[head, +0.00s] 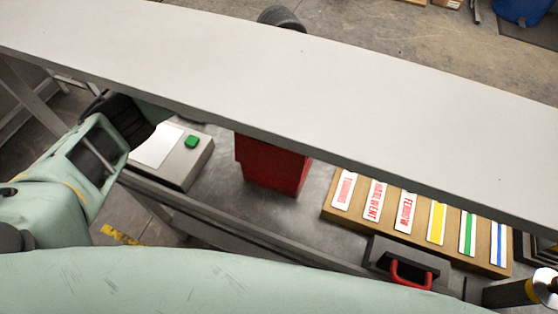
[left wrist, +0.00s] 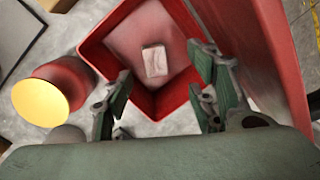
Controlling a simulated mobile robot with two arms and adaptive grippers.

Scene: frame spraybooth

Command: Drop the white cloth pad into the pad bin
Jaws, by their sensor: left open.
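In the left wrist view, the white cloth pad (left wrist: 155,61) shows inside the walls of an open red bin (left wrist: 95,55), apart from my fingers. I cannot tell whether it lies on the bin's floor. My left gripper (left wrist: 160,96) is open and empty above the bin, its fingers on either side of the near part of the opening. In the head view the red bin (head: 272,165) stands on the grey bench, partly hidden by a pale beam. My left arm reaches behind that beam, which hides the fingertips. My right gripper is not in view.
The long pale beam (head: 330,95) crosses the head view above the bench. A box with a green button (head: 191,141) stands left of the bin; a wooden rack of labelled cards (head: 420,228) lies right. A red cylinder with a yellow top (left wrist: 48,97) stands beside the bin.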

